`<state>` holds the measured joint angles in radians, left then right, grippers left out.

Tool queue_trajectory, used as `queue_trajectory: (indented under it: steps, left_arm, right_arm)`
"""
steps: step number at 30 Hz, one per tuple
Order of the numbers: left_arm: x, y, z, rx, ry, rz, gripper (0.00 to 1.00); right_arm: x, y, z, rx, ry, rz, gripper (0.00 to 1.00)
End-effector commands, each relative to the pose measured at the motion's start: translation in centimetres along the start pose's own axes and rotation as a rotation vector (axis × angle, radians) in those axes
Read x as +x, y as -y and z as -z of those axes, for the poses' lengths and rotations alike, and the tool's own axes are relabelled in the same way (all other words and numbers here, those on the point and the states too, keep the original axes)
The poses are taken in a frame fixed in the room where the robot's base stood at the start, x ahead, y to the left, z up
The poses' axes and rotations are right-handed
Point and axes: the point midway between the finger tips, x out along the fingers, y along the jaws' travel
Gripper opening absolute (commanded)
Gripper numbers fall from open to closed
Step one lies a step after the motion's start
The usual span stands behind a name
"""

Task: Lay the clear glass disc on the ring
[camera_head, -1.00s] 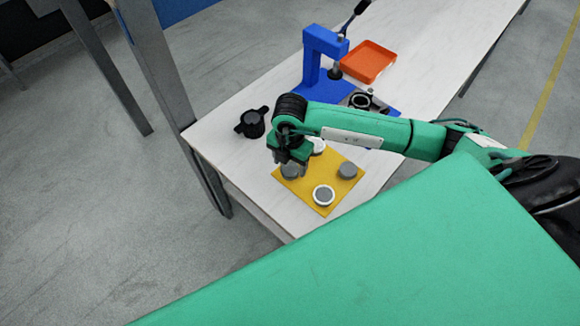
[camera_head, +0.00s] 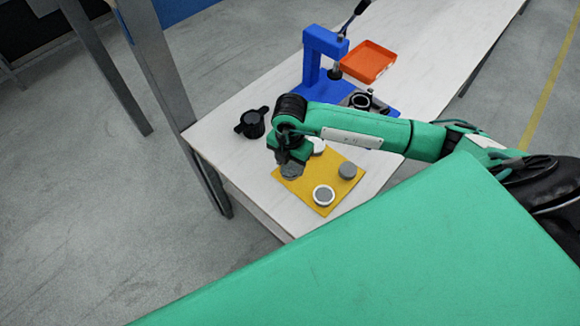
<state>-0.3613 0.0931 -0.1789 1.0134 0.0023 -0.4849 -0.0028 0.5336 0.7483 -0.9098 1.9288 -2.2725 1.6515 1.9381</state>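My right gripper (camera_head: 290,162) points down over the left corner of the yellow mat (camera_head: 310,188). A grey disc (camera_head: 292,171) shows right under its fingertips; whether the fingers are shut on it I cannot tell. Another grey disc (camera_head: 347,170) lies at the mat's right side. A white-rimmed disc with a grey middle (camera_head: 324,195) lies near the front corner. A white disc (camera_head: 318,147) at the back is partly hidden by my arm. Which disc is clear glass I cannot tell. A black ring-shaped part (camera_head: 361,100) sits at the blue press's base. My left gripper is not in view.
The blue press (camera_head: 319,60) with a black lever stands behind my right arm. An orange tray (camera_head: 369,62) lies beside it. A black two-handled part (camera_head: 252,123) stands at the table's left. The white table (camera_head: 222,140) is bare around it.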

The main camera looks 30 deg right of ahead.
Motion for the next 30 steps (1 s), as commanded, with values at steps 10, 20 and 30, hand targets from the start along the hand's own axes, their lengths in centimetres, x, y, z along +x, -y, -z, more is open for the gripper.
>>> queue_trajectory:
  steps: [10, 20, 30]
  left_arm:
    - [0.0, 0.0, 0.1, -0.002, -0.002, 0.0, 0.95]
    - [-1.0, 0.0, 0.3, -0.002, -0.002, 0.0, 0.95]
    - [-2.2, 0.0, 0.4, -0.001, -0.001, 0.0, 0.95]
  right_arm:
    - [0.0, 0.0, 0.0, 0.0, 0.0, 0.0, 0.4]
    - [-1.2, 0.0, 0.0, 0.0, 0.0, -0.001, 0.4]
    - [-2.9, 0.0, 0.0, 0.0, 0.001, -0.001, 0.4]
